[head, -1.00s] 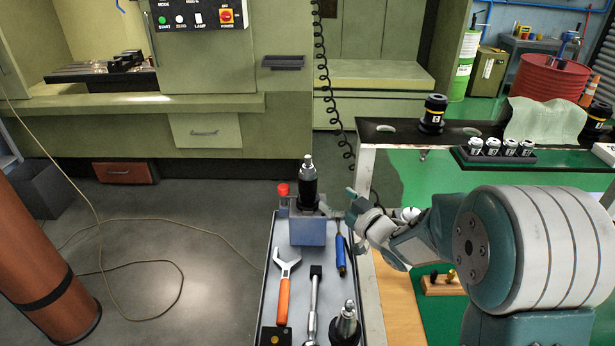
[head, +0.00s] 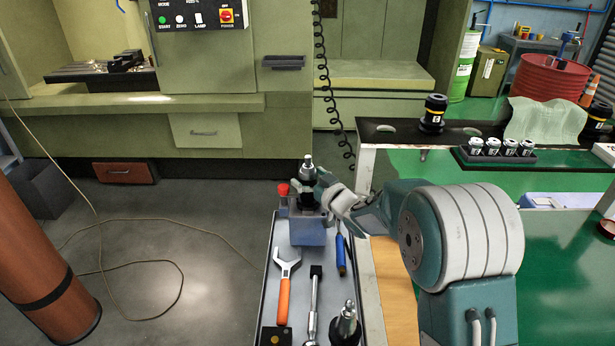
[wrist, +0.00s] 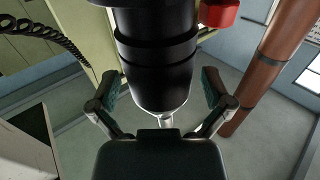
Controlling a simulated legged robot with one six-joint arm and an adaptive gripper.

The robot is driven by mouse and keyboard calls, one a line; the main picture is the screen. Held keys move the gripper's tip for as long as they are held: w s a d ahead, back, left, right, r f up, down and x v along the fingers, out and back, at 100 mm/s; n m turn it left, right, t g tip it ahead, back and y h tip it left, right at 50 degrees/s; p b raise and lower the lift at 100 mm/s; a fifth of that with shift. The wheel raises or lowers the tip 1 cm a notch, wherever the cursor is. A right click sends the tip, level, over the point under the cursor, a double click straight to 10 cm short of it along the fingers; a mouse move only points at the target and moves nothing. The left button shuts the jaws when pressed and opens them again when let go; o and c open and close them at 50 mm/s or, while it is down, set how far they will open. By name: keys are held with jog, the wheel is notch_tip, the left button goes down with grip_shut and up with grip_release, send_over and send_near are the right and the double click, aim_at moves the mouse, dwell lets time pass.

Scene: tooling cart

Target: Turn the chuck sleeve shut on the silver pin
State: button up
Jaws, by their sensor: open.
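The black chuck (head: 306,193) stands upright in a blue-grey holder block (head: 307,232) on the tool tray. Its silver pin (head: 308,161) points up from the top. In the wrist view the chuck sleeve (wrist: 155,45) fills the upper middle, and the pin (wrist: 166,121) shows past its tapered end. My gripper (head: 318,188) is at the right side of the chuck in the head view. In the wrist view its two fingers (wrist: 158,92) are spread, one on each side of the sleeve's tapered end, with gaps visible. The gripper is open.
A red-capped item (head: 283,189) stands left of the chuck, close by; it also shows in the wrist view (wrist: 219,13). On the tray lie an orange-handled wrench (head: 284,290), a blue-handled tool (head: 341,257) and another holder (head: 346,325). A black-topped bench (head: 385,110) stands behind right.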

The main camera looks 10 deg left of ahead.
jog(key=c, duration=1.1)
jog(key=shift+s, duration=0.1)
jog(key=m+t+h, duration=0.4)
jog(key=h, duration=0.1)
jog(key=shift+a+m+h, duration=0.1)
jog(key=shift+m+h, duration=0.2)
jog(key=shift+m+t+h, duration=0.6)
jog(key=shift+m+h, duration=0.6)
jog(key=shift+h, duration=0.6)
jog(key=shift+m+t+h, duration=0.6)
jog(key=shift+m+h, duration=0.6)
jog(key=shift+h, duration=0.9)
jog(key=o, duration=1.1)
